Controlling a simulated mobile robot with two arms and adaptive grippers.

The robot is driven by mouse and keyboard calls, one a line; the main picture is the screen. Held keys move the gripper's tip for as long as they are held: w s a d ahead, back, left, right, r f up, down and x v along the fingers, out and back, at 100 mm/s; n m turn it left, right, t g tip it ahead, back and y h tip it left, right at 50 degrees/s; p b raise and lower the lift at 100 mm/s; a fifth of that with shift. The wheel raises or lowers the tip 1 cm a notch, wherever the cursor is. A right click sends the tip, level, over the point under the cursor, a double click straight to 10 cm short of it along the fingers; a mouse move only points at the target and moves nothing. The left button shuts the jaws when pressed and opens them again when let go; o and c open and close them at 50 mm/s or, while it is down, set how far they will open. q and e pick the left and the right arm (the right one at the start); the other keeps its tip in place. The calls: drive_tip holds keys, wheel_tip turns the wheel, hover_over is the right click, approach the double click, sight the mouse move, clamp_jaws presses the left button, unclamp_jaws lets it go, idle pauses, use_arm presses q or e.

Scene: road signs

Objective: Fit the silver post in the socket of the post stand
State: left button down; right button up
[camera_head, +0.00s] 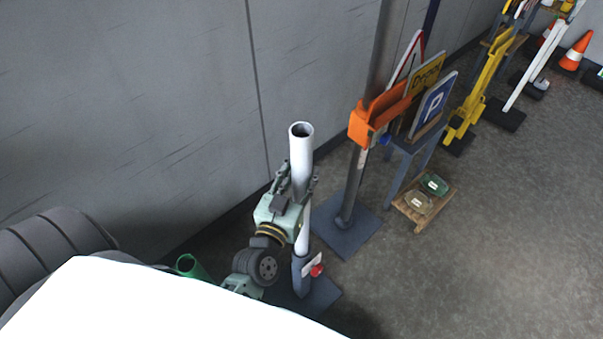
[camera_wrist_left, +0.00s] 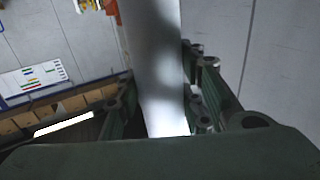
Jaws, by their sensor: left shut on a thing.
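The silver post (camera_head: 301,158) stands nearly upright in the head view, its open hollow top clear. My left gripper (camera_head: 298,186) is shut around it partway up. The post also fills the middle of the left wrist view (camera_wrist_left: 155,60), between the two fingers (camera_wrist_left: 158,112). The post stand (camera_head: 320,292) is below, with a dark base, a grey socket (camera_head: 299,272) and a red knob (camera_head: 317,270). The post's lower end meets the socket's top and looks in line with it. I cannot tell how deep it sits. My right gripper is not in view.
A second stand with a grey post and dark base (camera_head: 345,232) is close on the right, carrying an orange bracket (camera_head: 368,125). A parking sign (camera_head: 433,105) and a low wooden pallet (camera_head: 436,207) are beyond. A grey wall (camera_head: 130,110) rises behind. Floor at right is clear.

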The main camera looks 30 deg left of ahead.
sight(301, 197)
use_arm(q)
drive_tip(key=shift+f+b, duration=3.25)
drive_tip(key=shift+f, duration=1.3)
drive_tip(key=c, duration=1.1)
unclamp_jaws()
drive_tip(key=shift+f, duration=0.25)
drive_tip(key=s+d, duration=0.1)
drive_tip(key=s, duration=1.1)
drive_tip(key=shift+d+r, duration=0.15)
drive_tip(key=shift+d, duration=0.1)
